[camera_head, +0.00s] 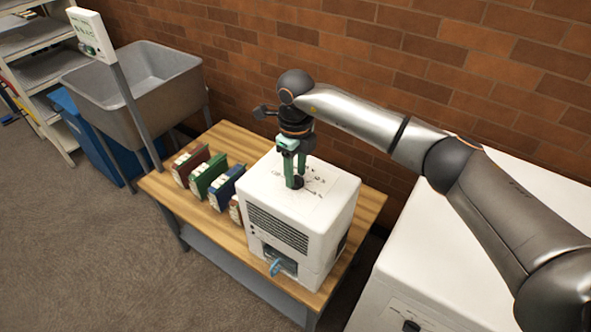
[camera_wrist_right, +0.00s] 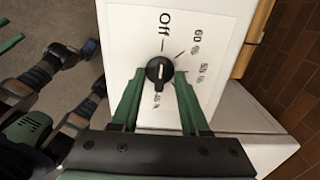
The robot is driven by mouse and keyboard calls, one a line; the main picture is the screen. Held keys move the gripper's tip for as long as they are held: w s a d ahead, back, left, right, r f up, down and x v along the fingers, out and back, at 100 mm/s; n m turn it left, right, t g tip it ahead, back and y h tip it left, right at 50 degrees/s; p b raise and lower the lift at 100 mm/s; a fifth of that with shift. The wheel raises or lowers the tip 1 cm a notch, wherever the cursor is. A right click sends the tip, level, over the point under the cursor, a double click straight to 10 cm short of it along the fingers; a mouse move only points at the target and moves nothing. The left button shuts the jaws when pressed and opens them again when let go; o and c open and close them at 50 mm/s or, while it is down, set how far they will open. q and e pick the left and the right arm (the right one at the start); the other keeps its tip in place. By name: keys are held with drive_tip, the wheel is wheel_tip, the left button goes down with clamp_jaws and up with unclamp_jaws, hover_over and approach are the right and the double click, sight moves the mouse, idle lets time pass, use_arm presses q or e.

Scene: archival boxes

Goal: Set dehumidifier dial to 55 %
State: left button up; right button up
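The white dehumidifier (camera_head: 290,222) stands on a wooden table. Its black round dial (camera_head: 297,183) is on the top face. In the right wrist view the dial (camera_wrist_right: 159,71) has a pale pointer line and sits among printed marks, with "Off" and "60 %" legible and others small or partly hidden. My right gripper (camera_head: 295,176) points down over the dial. In the right wrist view its green fingers (camera_wrist_right: 160,75) are spread on either side of the dial, with a small gap showing at the left finger. My left gripper is not seen in the head view.
Several coloured binders (camera_head: 207,180) stand on the wooden table (camera_head: 222,146) left of the dehumidifier. A large white box-shaped unit (camera_head: 415,262) is close on the right. A brick wall is behind. A grey sink (camera_head: 150,85) and shelves (camera_head: 35,70) are at left.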

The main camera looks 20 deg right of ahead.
clamp_jaws()
idle(0.3)
drive_tip(key=shift+m, duration=0.3)
drive_tip(key=m, duration=0.3)
drive_tip(key=shift+m, duration=0.3)
drive_tip(key=m, duration=0.4)
drive_tip(key=m+p, duration=0.1)
drive_tip(key=m, duration=0.4)
drive_tip(key=shift+r, duration=0.1)
drive_tip(key=shift+m+p, duration=0.4)
drive_tip(key=shift+m, duration=1.9)
